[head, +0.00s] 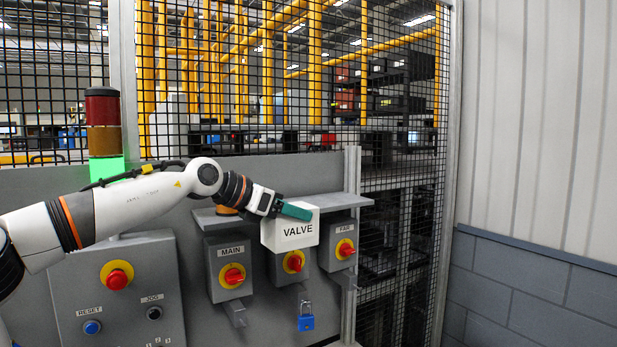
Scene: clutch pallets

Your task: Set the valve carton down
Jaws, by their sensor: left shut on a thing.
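The valve carton (298,236) is a small white box with VALVE printed on its front. It is upright, near the middle of the head view. My left gripper (293,211) reaches in from the left and is shut on the carton at its top. The carton hides part of a grey shelf (345,200) and the upper part of the middle switch box. Its lower edge shows below the shelf's front edge. I cannot tell whether it touches the shelf. My right gripper is not in view.
Switch boxes marked MAIN (228,270) and FAR (341,238) flank the middle one (292,270), all with red knobs. A blue padlock (306,321) hangs below. A control box (117,290) and a stack light (103,125) stand left. Mesh fencing rises behind.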

